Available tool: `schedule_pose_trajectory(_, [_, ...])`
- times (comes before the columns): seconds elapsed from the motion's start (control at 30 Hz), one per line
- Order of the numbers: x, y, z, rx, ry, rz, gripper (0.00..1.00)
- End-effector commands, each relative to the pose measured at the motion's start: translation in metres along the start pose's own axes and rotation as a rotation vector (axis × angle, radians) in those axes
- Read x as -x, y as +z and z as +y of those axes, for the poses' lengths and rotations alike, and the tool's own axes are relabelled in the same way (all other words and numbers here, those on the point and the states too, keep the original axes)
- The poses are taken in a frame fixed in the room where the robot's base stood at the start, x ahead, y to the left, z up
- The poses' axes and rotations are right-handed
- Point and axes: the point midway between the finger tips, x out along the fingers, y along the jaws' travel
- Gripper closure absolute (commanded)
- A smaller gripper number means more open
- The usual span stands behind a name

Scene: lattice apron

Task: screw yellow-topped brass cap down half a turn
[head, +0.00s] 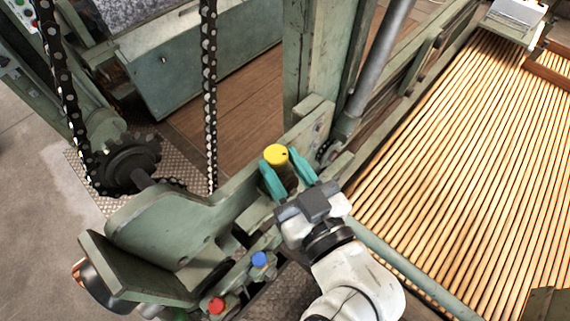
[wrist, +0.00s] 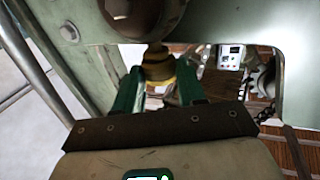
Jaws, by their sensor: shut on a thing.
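The yellow-topped cap (head: 276,155) stands at the upper end of the green machine bracket in the head view. In the wrist view the cap (wrist: 158,68) shows as a yellow and dark banded piece below a dark rounded part. My gripper (head: 284,176) has teal fingers, one on each side of the cap, and is shut on it. In the wrist view the green fingers of my gripper (wrist: 157,88) flank the cap. The cap's lower part and the finger contact are partly hidden.
A blue-topped cap (head: 259,259) and a red-topped cap (head: 216,305) sit lower along the same machine edge. A green post (head: 300,60) rises behind my gripper. Chains (head: 209,90) hang to the left. A slatted wooden bed (head: 450,150) fills the right.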

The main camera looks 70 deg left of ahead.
Motion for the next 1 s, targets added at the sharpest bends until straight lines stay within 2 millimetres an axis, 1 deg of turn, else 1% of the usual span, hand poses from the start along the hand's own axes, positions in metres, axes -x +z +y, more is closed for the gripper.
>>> schedule_pose_trajectory(0.07, [0.0, 0.0005, 0.0006, 0.0, 0.001, 0.0, 0.91])
schedule_pose_trajectory(0.1, [0.0, 0.0005, 0.0006, 0.0, 0.001, 0.0, 0.58])
schedule_pose_trajectory(0.33, [-0.0001, 0.0002, 0.0002, 0.0, -0.001, 0.0, 0.36])
schedule_pose_trajectory(0.37, [-0.0002, 0.0002, 0.0001, 0.0, -0.002, 0.0, 0.35])
schedule_pose_trajectory(0.8, [-0.0011, -0.0002, -0.0012, -0.001, -0.009, 0.0, 0.35])
schedule_pose_trajectory(1.0, [-0.0021, 0.0006, 0.0018, -0.002, -0.073, -0.003, 0.35])
